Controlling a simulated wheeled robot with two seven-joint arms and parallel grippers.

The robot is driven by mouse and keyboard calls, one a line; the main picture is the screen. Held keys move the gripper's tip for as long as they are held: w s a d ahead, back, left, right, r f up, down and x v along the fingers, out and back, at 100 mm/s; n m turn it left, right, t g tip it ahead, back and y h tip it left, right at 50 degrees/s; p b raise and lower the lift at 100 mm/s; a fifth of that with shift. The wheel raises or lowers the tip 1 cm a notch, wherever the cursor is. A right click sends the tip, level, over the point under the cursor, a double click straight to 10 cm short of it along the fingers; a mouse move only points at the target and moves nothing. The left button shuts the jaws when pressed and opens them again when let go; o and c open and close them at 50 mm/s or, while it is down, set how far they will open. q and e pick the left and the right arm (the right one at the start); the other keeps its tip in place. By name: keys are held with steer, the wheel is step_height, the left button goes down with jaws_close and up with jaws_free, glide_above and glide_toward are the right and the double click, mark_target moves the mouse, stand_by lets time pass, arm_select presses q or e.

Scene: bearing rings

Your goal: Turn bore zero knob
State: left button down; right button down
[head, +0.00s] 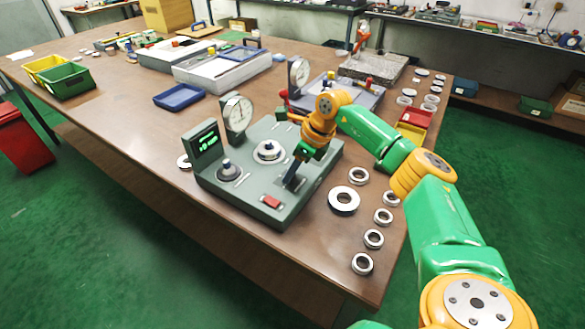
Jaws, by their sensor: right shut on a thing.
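The grey-green gauge block (258,202) stands on the brown table. It carries a green-lit display (206,142), a round dial (238,113) and two metal posts, one at the left (228,169) and one in the middle (268,150). A red button (271,202) is near its front edge. My right gripper (292,181) points down at the block's right part, right of the middle post. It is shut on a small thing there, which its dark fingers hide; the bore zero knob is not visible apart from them. My left gripper is not in view.
Several steel rings (344,200) lie along the table's right edge, close to my right arm. A second dial gauge (299,74) stands behind the block. A blue tray (179,97) lies behind left.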

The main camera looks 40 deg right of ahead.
stand_by(0.5)
steer(key=c, duration=0.5)
jaws_free()
steer(key=v, duration=0.7)
steer(key=shift+b, duration=0.35)
steer(key=shift+f, duration=0.1)
